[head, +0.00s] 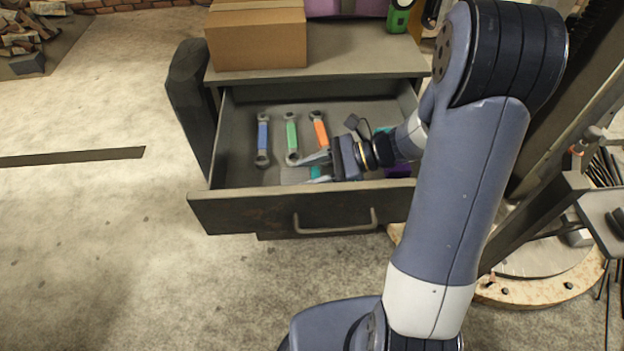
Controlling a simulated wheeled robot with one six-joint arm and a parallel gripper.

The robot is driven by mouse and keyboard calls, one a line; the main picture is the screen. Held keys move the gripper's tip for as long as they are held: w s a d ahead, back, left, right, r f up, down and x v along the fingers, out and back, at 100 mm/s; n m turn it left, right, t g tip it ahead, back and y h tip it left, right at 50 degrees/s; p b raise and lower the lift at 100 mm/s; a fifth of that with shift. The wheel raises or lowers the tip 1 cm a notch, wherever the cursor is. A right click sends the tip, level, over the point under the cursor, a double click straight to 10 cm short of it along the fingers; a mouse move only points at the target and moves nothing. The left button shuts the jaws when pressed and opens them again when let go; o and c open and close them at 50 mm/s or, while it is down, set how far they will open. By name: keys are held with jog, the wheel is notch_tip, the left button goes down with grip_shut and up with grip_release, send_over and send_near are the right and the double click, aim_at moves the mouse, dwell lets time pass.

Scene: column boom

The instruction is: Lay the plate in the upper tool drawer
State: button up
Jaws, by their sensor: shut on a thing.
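The upper tool drawer (345,218) is pulled open, its front panel with a bar handle facing me. My gripper (316,167) is low inside the drawer, right of its middle, pointing left. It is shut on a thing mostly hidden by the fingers. A small teal part (315,173) shows between the fingertips; it is probably the plate, but its outline cannot be made out. I cannot tell whether it touches the drawer floor.
Wrenches with blue (263,138), green (291,136) and orange (320,132) handles lie in the drawer. A purple thing (397,171) lies at its right, partly hidden. A cardboard box (257,36) stands on the cabinet top (340,62).

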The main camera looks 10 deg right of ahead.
jog(key=shift+f, duration=1.7)
jog(key=shift+f, duration=0.1)
jog(key=o, duration=1.3)
jog(key=shift+o, duration=0.2)
jog(key=v, duration=1.2)
jog(key=shift+b, duration=0.4)
